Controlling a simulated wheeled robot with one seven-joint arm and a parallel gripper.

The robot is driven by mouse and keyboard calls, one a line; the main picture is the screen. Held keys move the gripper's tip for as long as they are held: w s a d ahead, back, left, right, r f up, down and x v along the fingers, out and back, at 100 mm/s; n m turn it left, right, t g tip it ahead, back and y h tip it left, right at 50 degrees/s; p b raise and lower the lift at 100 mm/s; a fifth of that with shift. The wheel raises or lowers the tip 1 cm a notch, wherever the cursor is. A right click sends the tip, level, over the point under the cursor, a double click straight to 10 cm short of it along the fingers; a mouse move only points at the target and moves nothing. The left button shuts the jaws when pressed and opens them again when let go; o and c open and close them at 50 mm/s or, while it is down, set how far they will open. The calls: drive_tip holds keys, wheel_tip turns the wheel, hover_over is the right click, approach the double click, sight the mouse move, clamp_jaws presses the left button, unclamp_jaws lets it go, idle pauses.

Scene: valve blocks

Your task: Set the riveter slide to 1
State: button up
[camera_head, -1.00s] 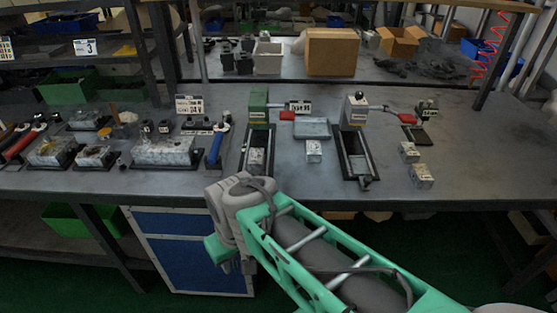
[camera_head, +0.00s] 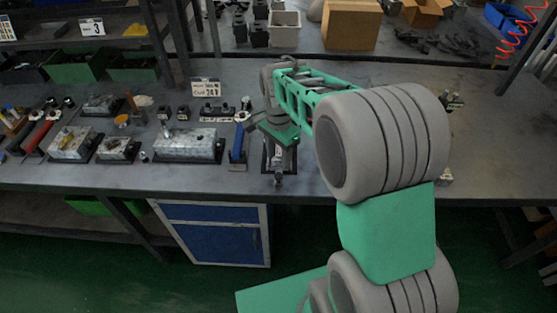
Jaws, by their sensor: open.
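A narrow dark slide track (camera_head: 267,162) lies on the bench beside the blue-handled tool. A small knob (camera_head: 279,181) shows at its near end. My gripper (camera_head: 281,148) hangs over this track, pointing down, open. I cannot tell whether it touches anything there. My arm hides the station behind the track and most of the right side of the bench. The slide's setting marks cannot be read.
A blue-handled tool (camera_head: 238,146) stands close left of the track. A metal valve block (camera_head: 186,146) and a white label sign (camera_head: 205,87) are further left. The bench front strip (camera_head: 110,180) is clear.

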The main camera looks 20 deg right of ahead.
sight(279, 175)
wheel_tip(279, 175, down, 8)
drive_tip(key=shift+r+p, duration=0.25)
drive_tip(key=shift+p, duration=0.05)
drive_tip(key=shift+s, duration=0.1)
drive_tip(key=shift+c, duration=0.5)
clamp_jaws()
drive_tip(key=shift+r, duration=0.1)
idle(0.6)
